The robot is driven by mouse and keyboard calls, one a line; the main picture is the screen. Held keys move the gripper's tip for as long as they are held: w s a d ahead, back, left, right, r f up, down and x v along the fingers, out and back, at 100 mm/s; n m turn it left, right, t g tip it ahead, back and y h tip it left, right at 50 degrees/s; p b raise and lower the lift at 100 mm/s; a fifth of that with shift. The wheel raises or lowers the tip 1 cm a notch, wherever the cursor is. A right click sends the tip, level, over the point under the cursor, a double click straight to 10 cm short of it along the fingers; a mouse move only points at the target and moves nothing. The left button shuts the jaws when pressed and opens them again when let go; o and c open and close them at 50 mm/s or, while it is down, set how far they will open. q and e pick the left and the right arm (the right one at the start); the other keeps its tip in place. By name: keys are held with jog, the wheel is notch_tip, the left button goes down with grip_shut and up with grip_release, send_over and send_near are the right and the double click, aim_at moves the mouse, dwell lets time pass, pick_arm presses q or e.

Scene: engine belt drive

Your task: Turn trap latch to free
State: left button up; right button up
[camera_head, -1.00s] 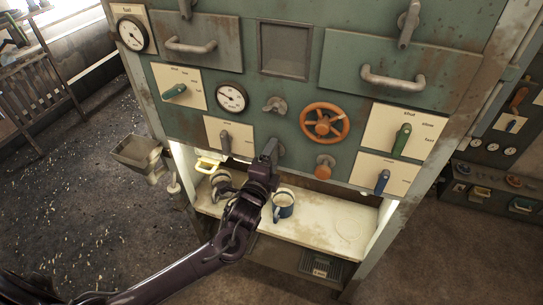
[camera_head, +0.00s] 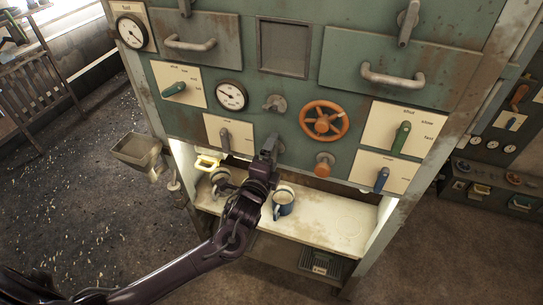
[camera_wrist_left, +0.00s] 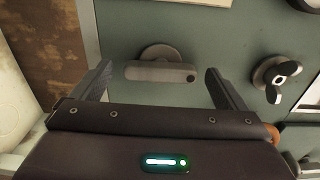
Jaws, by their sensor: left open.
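The trap latch appears to be a grey bar on a round base (camera_wrist_left: 158,72), set on the green panel. No readable label confirms this. In the wrist view the bar lies crosswise between the two fingers of my left gripper (camera_wrist_left: 162,82). The fingers are open, one beyond each end of the bar, with a gap at both ends. In the head view my left gripper (camera_head: 269,147) is at the lower panel edge and mostly hides the latch (camera_head: 279,146). My right gripper is not in view.
A grey winged knob (camera_head: 275,103) is above the gripper, with an orange wheel (camera_head: 324,121) and an orange knob (camera_head: 324,165) to its right. A lever (camera_head: 225,139) is to its left.

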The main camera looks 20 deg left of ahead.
pick_arm(q)
jog(key=shift+s, duration=0.1)
jog(key=shift+s+f, duration=0.15)
jog(key=shift+s, duration=0.1)
jog(key=s+b, duration=0.2)
jog(key=s, duration=0.5)
jog(key=shift+s+a, duration=0.1)
jog(key=shift+a, duration=0.1)
